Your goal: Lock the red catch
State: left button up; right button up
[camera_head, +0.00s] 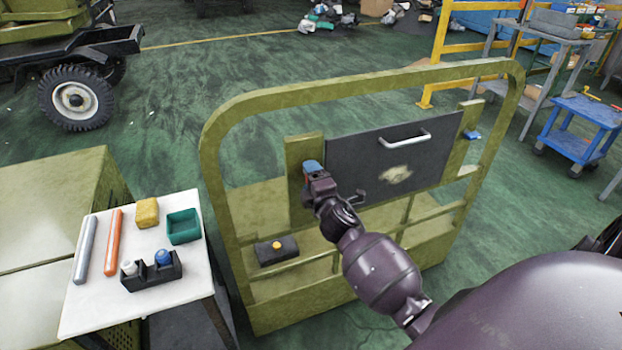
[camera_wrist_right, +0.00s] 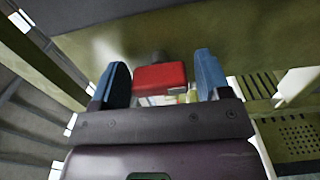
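The red catch (camera_wrist_right: 160,76) shows in the right wrist view, below an olive frame surface. My right gripper (camera_wrist_right: 161,66) has its two blue fingers on either side of it, apart, with narrow gaps visible; I cannot tell the depth between them. In the head view my right gripper (camera_head: 313,168) is at the left post (camera_head: 294,150) beside the dark panel (camera_head: 375,155), and it hides the red catch there. My left gripper is not in view.
The panel has a light handle (camera_head: 404,139); a small blue part (camera_head: 472,135) sits at its right post. A white table (camera_head: 150,240) with several items stands at left. A dark box (camera_head: 277,250) with an orange knob sits on the olive frame (camera_head: 365,85). Green floor lies beyond.

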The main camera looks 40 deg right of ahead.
jog(key=shift+o, duration=0.5)
jog(key=v, duration=1)
jog(key=shift+s, duration=0.35)
jog(key=shift+a, duration=0.15)
jog(key=s+a+f+m+g+y, duration=0.2)
jog(key=s+a+f+m+g, duration=0.1)
jog(key=s+f+m, duration=0.4)
jog(key=s+a+f+m+g+y, duration=0.1)
jog(key=s+a+f+m+g, duration=0.2)
jog(key=s, duration=1)
notch_tip(320, 180, down, 6)
jog(key=a+m, duration=0.2)
jog(key=m, duration=0.2)
jog(key=shift+r+g+y, duration=0.15)
jog(key=shift+g+y, duration=0.15)
jog(key=shift+y, duration=0.1)
